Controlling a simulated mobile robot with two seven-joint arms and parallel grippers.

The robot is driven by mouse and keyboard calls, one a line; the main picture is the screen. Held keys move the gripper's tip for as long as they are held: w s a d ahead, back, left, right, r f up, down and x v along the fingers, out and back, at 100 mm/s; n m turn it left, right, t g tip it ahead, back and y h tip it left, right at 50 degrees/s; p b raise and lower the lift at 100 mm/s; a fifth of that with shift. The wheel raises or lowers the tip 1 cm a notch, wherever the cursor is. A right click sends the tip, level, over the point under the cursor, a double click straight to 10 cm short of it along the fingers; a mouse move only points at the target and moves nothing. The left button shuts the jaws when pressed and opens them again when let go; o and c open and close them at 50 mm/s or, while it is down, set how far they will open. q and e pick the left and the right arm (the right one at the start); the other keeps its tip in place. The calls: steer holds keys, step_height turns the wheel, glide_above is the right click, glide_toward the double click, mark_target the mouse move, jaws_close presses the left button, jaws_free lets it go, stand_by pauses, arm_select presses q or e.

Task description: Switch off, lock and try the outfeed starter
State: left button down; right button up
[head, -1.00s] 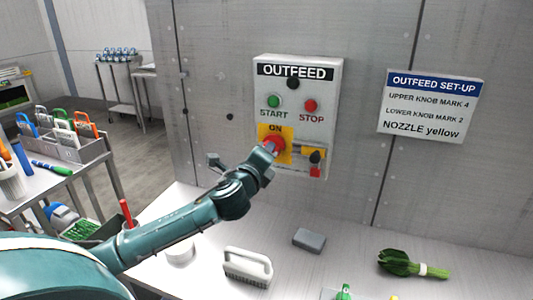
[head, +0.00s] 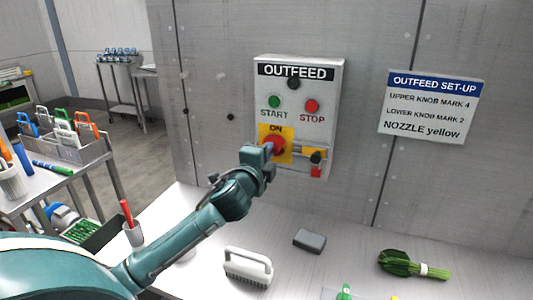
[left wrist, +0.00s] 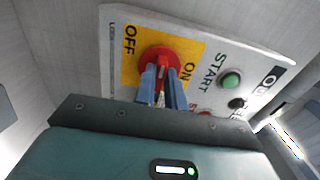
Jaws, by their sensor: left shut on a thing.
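The grey OUTFEED starter box (head: 330,130) is on the wall, with a green START button (head: 274,102) and a red STOP button (head: 312,106). Its red rotary switch (head: 277,145) sits on a yellow plate marked ON at the top. My left gripper (left wrist: 161,84) is shut on this switch, its blue fingers on either side of the red handle. The left wrist view also shows the red switch disc (left wrist: 160,55), with OFF and ON labels around it. The fingers partly hide the handle, so its exact setting is unclear. My right gripper is not in view.
A rack (head: 75,150) with several coloured-shackle items, perhaps padlocks, stands on the left table. On the bench below the box are a white brush (head: 248,267), a grey block (head: 309,240) and bundled greens (head: 410,265). A set-up sign (head: 430,106) hangs at right.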

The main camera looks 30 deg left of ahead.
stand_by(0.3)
arm_select(q)
steer(key=c, duration=1.5)
jaws_free()
steer(key=b+v, duration=0.2)
steer(key=v, duration=1.1)
steer(key=shift+s+a+b, duration=0.1)
steer(key=shift+b, duration=0.2)
